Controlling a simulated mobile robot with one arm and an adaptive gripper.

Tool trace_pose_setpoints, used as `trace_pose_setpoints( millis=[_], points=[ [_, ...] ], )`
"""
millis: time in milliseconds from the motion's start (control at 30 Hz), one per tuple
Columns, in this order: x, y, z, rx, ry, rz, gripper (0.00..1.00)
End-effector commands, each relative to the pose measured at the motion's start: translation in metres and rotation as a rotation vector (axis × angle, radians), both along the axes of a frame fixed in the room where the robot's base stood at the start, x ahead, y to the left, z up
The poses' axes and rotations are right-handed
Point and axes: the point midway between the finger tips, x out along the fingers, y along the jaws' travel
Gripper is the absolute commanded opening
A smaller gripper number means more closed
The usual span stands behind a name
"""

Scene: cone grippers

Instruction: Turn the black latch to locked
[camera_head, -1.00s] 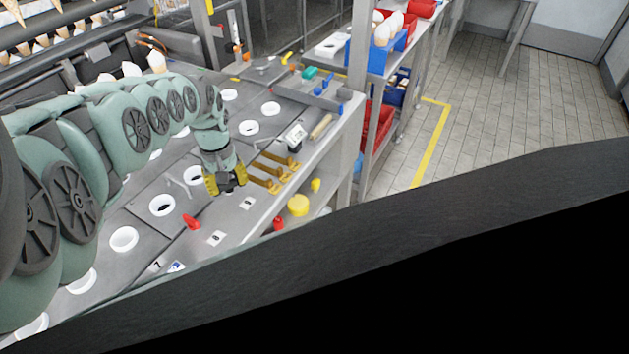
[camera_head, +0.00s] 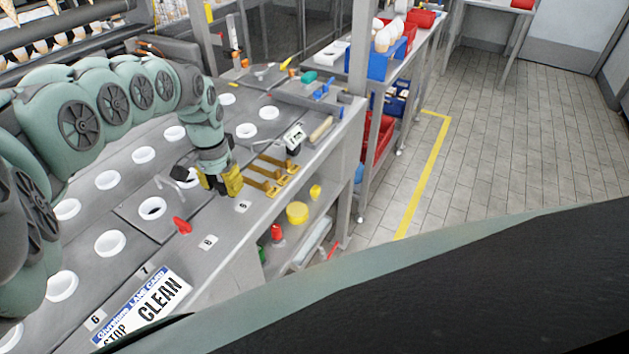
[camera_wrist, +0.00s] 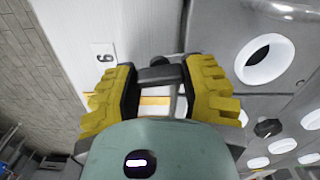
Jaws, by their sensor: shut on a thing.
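The black latch (camera_wrist: 158,74) shows in the wrist view as a dark bar with a rounded end, between my fingers. My gripper (camera_wrist: 160,82) has yellow fingers with dark pads, and they are shut on the latch from both sides. In the head view my gripper (camera_head: 217,183) is low over the grey worktop, left of the yellow brackets. My fingers hide the latch there. I cannot read any locked or unlocked mark.
Yellow brackets (camera_head: 266,182) stand close right of my gripper. A white ring (camera_head: 152,208) and a red piece (camera_head: 182,226) are nearby at left. A number label (camera_wrist: 103,54) lies beside my fingers in the wrist view. A metal post (camera_head: 358,60) rises at the worktop's far corner.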

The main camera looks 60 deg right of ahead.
Motion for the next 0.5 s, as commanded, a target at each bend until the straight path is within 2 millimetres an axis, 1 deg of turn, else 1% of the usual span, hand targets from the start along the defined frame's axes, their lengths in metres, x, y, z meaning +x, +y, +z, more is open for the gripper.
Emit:
trace_pose_setpoints(
  millis=[33, 200, 500],
  points=[
    [0.0013, 0.0008, -0.0025, -0.001, -0.001, -0.019, 0.09],
    [0.0011, 0.0005, -0.0017, -0.002, -0.001, -0.078, 0.09],
    [0.0014, 0.0003, -0.0008, -0.003, -0.003, -0.111, 0.09]
  ],
)
